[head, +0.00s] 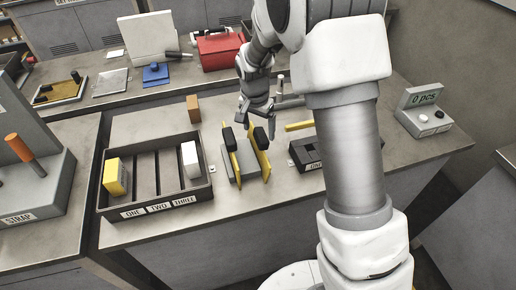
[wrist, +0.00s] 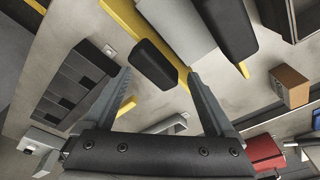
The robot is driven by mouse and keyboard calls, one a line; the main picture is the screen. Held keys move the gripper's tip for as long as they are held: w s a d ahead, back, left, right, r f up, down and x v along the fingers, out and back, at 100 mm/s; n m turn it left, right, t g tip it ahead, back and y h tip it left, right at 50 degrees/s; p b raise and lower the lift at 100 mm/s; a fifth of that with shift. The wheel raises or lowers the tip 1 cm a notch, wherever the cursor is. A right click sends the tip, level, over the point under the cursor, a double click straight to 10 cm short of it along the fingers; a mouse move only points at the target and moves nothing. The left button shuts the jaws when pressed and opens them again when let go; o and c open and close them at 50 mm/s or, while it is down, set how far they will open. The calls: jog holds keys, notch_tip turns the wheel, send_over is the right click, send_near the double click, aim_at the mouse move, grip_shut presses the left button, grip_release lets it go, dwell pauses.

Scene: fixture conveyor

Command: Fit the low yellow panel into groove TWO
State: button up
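Two upright yellow panels with black grips stand at a grey block (head: 246,158) mid-table: a left panel (head: 232,158) and a right panel (head: 264,162). I cannot tell surely which is the low one. My gripper (head: 257,112) is open above and behind them. In the wrist view its fingers (wrist: 160,82) are spread, with the smaller black grip (wrist: 154,62) seen between them; no contact shows. The larger black grip (wrist: 224,28) lies right of it. The dark grooved tray (head: 150,207) is labelled ONE, TWO, THREE; its middle grooves look empty.
The tray holds a yellow block (head: 115,176) at its left end and a white block (head: 190,158) at its right. A brown block (head: 193,109) stands behind it. A dark fixture (head: 306,153), partly hidden by my arm, and a yellow bar (head: 299,126) are right of the panels.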

jog(key=shift+s+a+f, duration=0.3)
jog(key=shift+s+f, duration=0.1)
jog(key=shift+f, duration=0.15)
jog(key=shift+s+a+f, duration=0.25)
jog(key=shift+s+f, duration=0.1)
jog(key=shift+f, duration=0.2)
grip_shut()
jog(key=shift+r, duration=0.15)
jog(key=shift+a+r+p, duration=0.1)
jog(key=shift+r+p, duration=0.3)
jog(key=shift+r, duration=0.1)
jog(key=shift+w+r+p, duration=0.25)
jog(key=shift+r+p, duration=0.15)
jog(key=shift+r, duration=0.1)
jog(key=shift+w+r+p, duration=0.25)
jog(key=shift+r+p, duration=0.1)
jog(key=shift+r, duration=0.1)
jog(key=shift+d+r+p, duration=0.25)
jog(key=shift+r+p, duration=0.3)
jog(key=shift+r, duration=0.5)
